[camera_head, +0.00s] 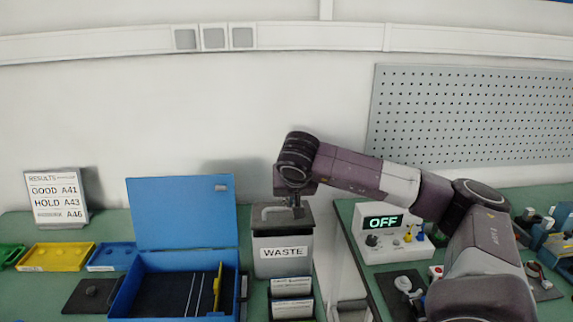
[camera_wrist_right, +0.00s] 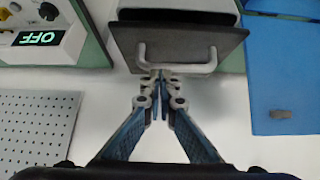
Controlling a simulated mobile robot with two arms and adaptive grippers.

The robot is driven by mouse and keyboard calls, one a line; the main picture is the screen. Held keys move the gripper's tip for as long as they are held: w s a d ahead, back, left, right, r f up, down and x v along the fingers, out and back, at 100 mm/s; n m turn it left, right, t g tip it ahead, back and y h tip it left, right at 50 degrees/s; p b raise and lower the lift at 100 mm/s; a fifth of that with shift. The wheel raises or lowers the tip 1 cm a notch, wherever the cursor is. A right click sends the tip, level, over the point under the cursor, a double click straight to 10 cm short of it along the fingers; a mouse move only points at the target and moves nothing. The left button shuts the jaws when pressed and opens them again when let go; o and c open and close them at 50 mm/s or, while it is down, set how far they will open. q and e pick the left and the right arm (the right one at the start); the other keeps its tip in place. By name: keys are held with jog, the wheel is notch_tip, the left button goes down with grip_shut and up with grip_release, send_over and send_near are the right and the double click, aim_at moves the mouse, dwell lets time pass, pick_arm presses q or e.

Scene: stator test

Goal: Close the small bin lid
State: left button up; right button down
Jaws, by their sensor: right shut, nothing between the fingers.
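The small grey bin (camera_head: 270,262) labelled WASTE stands on the green bench in the middle of the head view. A pale bar handle (camera_head: 264,213) sits on the lid. In the wrist view the lid (camera_wrist_right: 128,38) and handle (camera_wrist_right: 213,62) are right ahead of my right gripper (camera_wrist_right: 164,78). Its fingers are shut and empty, with the tips at the handle bar; contact is unclear. The right gripper (camera_head: 297,208) is partly hidden in the head view. My left gripper is out of view.
An open blue case (camera_head: 185,215) stands left of the bin, its lid upright. Small labelled boxes (camera_head: 291,285) stand in front of the bin. A tester reading OFF (camera_head: 384,223) is on the right bench, across a gap. A pegboard (camera_head: 470,110) hangs behind.

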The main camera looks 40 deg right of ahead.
aim_at(292, 223)
jog(key=f+b, duration=0.1)
jog(key=s+a+f+b, duration=0.1)
jog(key=f, duration=0.1)
jog(key=shift+s+a+f, duration=0.1)
jog(key=shift+s, duration=0.05)
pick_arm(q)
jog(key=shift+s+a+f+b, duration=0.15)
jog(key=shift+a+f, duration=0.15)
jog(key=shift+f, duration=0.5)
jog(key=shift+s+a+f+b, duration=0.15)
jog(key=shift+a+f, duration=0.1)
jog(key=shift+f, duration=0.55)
pick_arm(e)
jog(key=shift+s+a+f, duration=0.35)
jog(key=shift+s+f, duration=0.05)
jog(key=shift+f, duration=0.1)
jog(key=r+p, duration=0.2)
jog(key=r, duration=0.1)
jog(key=d+r+p, duration=0.1)
jog(key=shift+w+r, duration=0.15)
jog(key=shift+w, duration=0.15)
pick_arm(q)
jog(key=b, duration=0.3)
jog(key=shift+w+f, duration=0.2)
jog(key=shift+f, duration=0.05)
pick_arm(e)
jog(key=s+a+f, duration=0.1)
jog(key=s+a, duration=0.6)
jog(key=shift+s, duration=0.2)
